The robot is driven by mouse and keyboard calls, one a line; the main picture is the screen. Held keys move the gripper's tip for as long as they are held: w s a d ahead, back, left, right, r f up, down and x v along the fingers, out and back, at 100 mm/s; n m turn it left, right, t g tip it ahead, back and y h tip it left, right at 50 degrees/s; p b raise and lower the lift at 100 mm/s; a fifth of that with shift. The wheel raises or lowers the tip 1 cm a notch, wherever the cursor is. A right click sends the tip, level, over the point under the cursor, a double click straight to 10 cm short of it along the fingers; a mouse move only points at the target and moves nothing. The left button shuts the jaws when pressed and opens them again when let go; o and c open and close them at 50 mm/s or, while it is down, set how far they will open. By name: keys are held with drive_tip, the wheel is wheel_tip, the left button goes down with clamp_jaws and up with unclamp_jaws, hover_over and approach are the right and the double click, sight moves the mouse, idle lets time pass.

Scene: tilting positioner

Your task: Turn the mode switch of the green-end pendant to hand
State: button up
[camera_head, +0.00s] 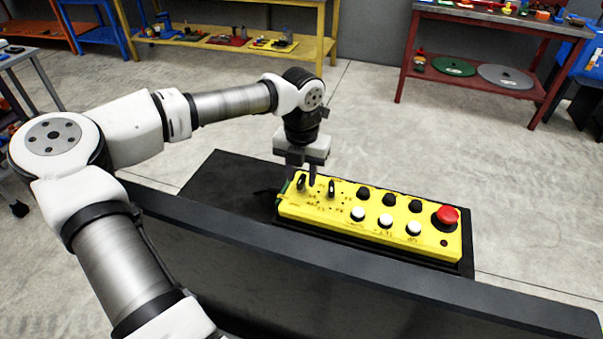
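A yellow pendant (335,219) lies in a black tray area, with a green strip (284,188) at its left end. Two black rotary switches stand near that end: a left one (301,182) and a right one (332,187). Which is the mode switch, and their markings, are too small to read. My gripper (301,176) points down over the left switch, its dark fingers at or just around it. Whether they touch the switch, and how far apart they are, I cannot tell for sure.
The pendant also bears several black and white buttons (386,221) and a red mushroom button (446,215) at its right end. A dark raised edge (350,269) runs in front of it. Shelves and benches (490,55) stand behind, across open floor.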

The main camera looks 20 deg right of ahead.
sight(301, 179)
wheel_tip(301, 179, up, 14)
drive_tip(key=b, duration=0.3)
drive_tip(key=shift+f, duration=0.2)
